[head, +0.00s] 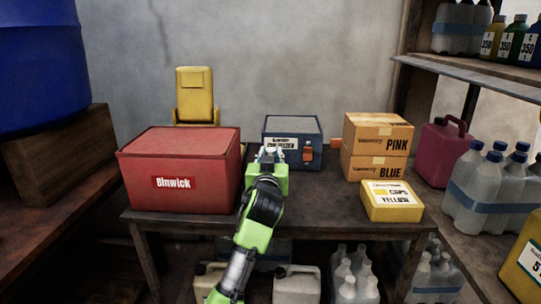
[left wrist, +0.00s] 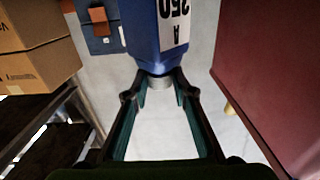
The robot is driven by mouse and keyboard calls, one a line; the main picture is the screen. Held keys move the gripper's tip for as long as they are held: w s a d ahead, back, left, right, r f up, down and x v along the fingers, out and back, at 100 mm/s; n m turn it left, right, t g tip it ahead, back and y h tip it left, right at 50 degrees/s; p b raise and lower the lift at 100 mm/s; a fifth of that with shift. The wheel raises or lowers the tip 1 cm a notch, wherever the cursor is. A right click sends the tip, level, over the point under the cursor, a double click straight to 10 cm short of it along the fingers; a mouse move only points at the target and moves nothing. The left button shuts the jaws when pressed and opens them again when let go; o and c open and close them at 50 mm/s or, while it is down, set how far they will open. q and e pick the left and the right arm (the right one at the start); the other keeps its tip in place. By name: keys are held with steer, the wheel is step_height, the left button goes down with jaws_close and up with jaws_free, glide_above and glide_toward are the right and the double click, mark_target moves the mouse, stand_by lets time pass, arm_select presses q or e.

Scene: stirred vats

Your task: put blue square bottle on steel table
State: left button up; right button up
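My left gripper (head: 268,155) reaches over the steel table (head: 315,205) in the head view, between the red box and the blue case. In the left wrist view its fingertips (left wrist: 160,80) are closed around the grey neck of a blue square bottle (left wrist: 145,30). The bottle has a white label reading 350, upside down in this view. The bottle cannot be made out in the head view, where the gripper covers that spot. Whether its base touches the table cannot be told. My right gripper is not in view.
A red Binwick box (head: 190,185) stands left on the table. A dark blue case (head: 304,150) stands behind the gripper. Cardboard boxes (head: 375,167) and a yellow caps box (head: 392,207) stand right. The front middle of the table is clear. Shelves with bottles are on the right.

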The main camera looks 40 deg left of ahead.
arm_select(q)
steer(key=shift+o, duration=1)
steer(key=shift+r, duration=0.1)
steer(key=shift+s+d, duration=0.15)
steer(key=p+v, duration=0.1)
steer(key=v, duration=1)
steer(key=s+d+f+m+g+h, duration=0.2)
steer(key=s+d+f, duration=0.15)
steer(key=f, duration=0.55)
steer(key=s+d+f+m+g+h, duration=0.1)
steer(key=s+d+f+g+h, duration=0.15)
steer(key=s+f, duration=0.4)
steer(key=s+d+f+m+g+h, duration=0.2)
steer(key=s+d+f, duration=0.15)
steer(key=f, duration=0.65)
steer(key=s+d+f+m+g+h, duration=0.1)
steer(key=s+d+f, duration=0.3)
steer(key=s, duration=0.5)
steer(key=s+d+f+m+g+h, duration=0.2)
steer(key=s+d+f+g, duration=0.2)
steer(key=s, duration=0.5)
step_height(320, 180, down, 2)
steer(key=shift+f, duration=0.15)
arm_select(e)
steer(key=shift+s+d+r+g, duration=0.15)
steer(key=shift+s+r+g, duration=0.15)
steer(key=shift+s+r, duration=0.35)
